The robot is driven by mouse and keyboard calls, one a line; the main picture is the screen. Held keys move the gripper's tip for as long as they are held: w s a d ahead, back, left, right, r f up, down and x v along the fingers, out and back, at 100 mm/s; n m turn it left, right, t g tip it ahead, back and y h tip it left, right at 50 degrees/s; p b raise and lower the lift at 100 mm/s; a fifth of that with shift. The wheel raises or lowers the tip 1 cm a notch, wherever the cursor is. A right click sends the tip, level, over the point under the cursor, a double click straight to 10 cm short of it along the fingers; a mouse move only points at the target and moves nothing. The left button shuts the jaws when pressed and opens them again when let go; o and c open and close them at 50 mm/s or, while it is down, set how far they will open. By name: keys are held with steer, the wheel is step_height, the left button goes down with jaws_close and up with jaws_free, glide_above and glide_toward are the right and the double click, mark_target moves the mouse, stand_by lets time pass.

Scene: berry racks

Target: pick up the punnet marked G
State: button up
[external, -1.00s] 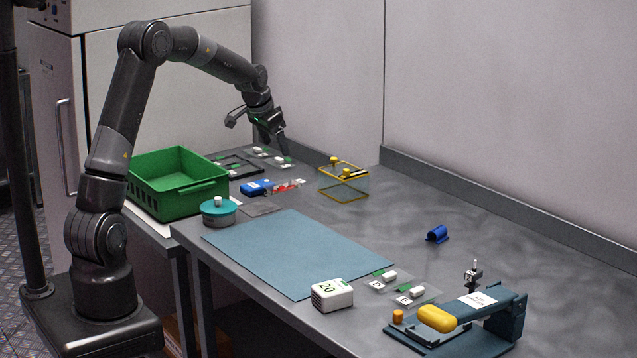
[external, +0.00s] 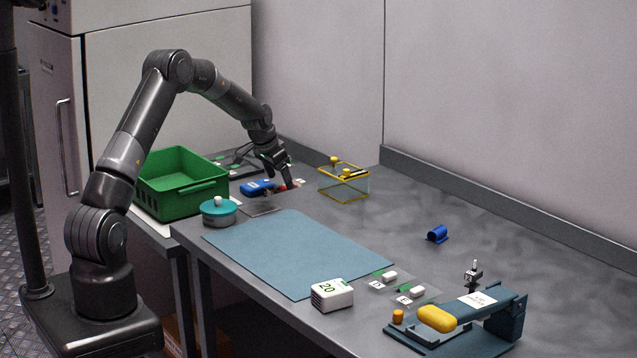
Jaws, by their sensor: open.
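No letter G can be read on any punnet in this view. Several small clear packs with white and green tops sit in a dark rack (external: 231,166) at the back left, partly behind my arm. A clear pack with red contents (external: 297,184) lies beside the blue box, partly hidden by my gripper. My gripper (external: 280,181) is open and points down, low over this red pack. I cannot tell whether it touches the pack. Two more clear packs, one (external: 384,280) behind the other (external: 410,296), lie at the front right with small labels too small to read surely.
A green crate (external: 183,206) stands left, near a teal-lidded pot (external: 218,211). A blue box (external: 257,188) and a yellow-framed clear box (external: 343,190) flank the gripper. A blue mat (external: 295,254), a white block marked 20 (external: 332,296) and a blue press (external: 505,318) are nearer.

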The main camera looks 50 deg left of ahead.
mark_target(284, 187)
steer(key=shift+x, duration=2.3)
steer(key=shift+d, duration=0.1)
steer(key=shift+c, duration=0.5)
steer(key=c, duration=0.9)
